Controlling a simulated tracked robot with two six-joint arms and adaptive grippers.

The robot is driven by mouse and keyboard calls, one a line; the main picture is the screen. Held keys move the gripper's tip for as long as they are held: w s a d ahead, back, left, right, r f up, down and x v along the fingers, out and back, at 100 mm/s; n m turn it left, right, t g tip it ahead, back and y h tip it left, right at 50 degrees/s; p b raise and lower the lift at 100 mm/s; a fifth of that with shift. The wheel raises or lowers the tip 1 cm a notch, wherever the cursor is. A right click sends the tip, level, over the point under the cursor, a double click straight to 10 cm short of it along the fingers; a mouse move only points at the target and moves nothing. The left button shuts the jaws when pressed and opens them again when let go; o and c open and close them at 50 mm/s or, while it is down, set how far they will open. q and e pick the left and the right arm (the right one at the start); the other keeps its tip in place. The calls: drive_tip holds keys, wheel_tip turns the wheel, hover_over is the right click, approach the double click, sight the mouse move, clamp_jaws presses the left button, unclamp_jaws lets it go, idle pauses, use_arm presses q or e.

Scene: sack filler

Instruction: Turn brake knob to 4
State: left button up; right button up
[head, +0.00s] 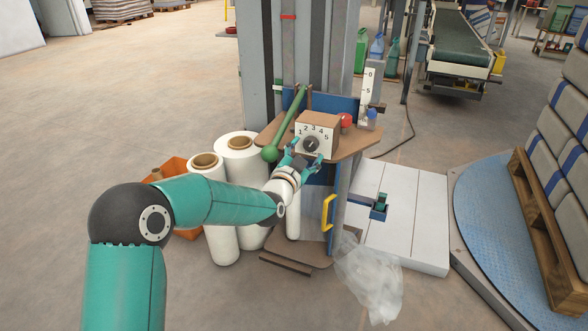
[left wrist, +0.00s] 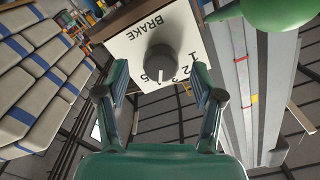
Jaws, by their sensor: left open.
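The brake knob (head: 311,144) is a dark round knob on the white plate of a brown box, with the figures 1 to 5 in an arc above it. In the left wrist view the knob (left wrist: 160,60) sits under the word BRAKE. Its white pointer line points between the 3 and the 5; I cannot make out the 4 there. My left gripper (head: 306,158) is open and empty just in front of the knob. In the left wrist view its fingers (left wrist: 160,88) stand apart on either side of the knob, not closed on it. My right gripper is not in view.
A green-balled lever (head: 269,153) stands left of the box, and a red button (head: 346,120) is to its right. A yellow handle (head: 328,212) is below. White rolls (head: 214,190) stand at left. A pallet of sacks (head: 540,230) is at right.

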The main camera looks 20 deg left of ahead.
use_arm(q)
drive_tip(key=s, duration=0.9)
drive_tip(key=shift+s+a, duration=0.15)
drive_tip(key=shift+s, duration=0.2)
drive_tip(key=shift+f, duration=0.1)
drive_tip(key=s+d+f+n+g+h, duration=0.1)
drive_tip(key=s+d+f+g, duration=0.2)
drive_tip(key=f, duration=0.7)
drive_tip(key=s+f+g, duration=0.3)
drive_tip(key=s+f, duration=0.2)
drive_tip(key=f, duration=0.5)
drive_tip(key=s+d+f+n+g+h, duration=0.1)
drive_tip(key=s+d+f+g, duration=0.15)
drive_tip(key=f, duration=0.65)
drive_tip(key=s+d+f+n+g, duration=0.2)
drive_tip(key=s+f+g, duration=0.1)
drive_tip(key=s, duration=0.5)
drive_tip(key=s+d+f+n+g+h, duration=0.1)
drive_tip(key=s+f+n+g, duration=0.2)
drive_tip(key=s, duration=0.4)
drive_tip(key=s+d+f+n+g, duration=0.1)
drive_tip(key=s+d+f+g, duration=0.2)
drive_tip(key=s, duration=0.5)
wheel_tip(320, 180, up, 37)
drive_tip(key=a+p, duration=0.1)
drive_tip(key=p, duration=3.7)
drive_tip(key=shift+w+a, duration=0.2)
drive_tip(key=shift+a, duration=0.05)
